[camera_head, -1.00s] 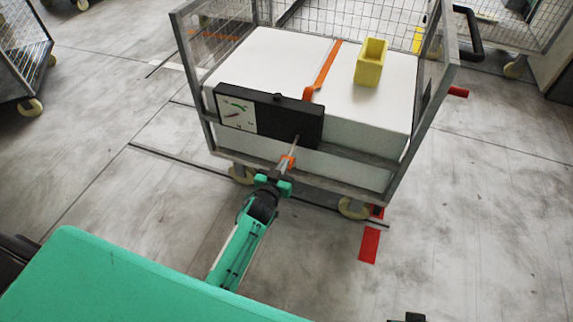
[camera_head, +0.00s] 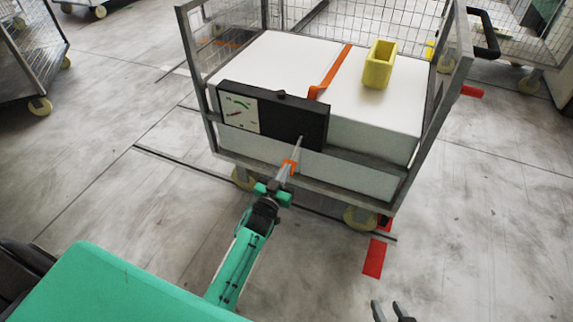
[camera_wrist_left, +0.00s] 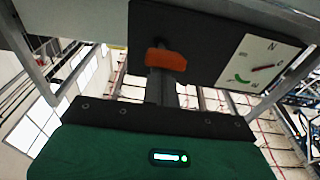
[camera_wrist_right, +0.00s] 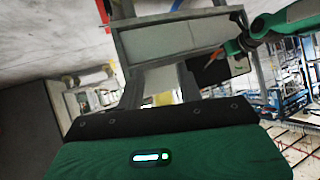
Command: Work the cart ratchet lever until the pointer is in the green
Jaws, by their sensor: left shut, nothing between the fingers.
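The ratchet lever (camera_head: 291,161) is a thin bar with an orange band, hanging forward and down from the black ratchet box (camera_head: 292,122) on the cart's front. The white dial (camera_head: 249,117) at the box's left end has a red pointer (camera_head: 234,114), which lies outside the green arc (camera_head: 240,103). The left wrist view shows the dial (camera_wrist_left: 285,50) and the orange band (camera_wrist_left: 166,59) up close. My left gripper (camera_head: 280,185) is shut and empty at the lever's lower end; whether it touches the lever is unclear. My right gripper (camera_head: 393,311) is open and empty at the bottom edge.
The wire-sided cart (camera_head: 395,200) carries a white block with an orange strap (camera_head: 330,75) and a yellow open holder (camera_head: 380,64). A red floor mark (camera_head: 375,257) lies near its front wheel. Other carts stand at the upper left and right. Open floor lies right of the cart.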

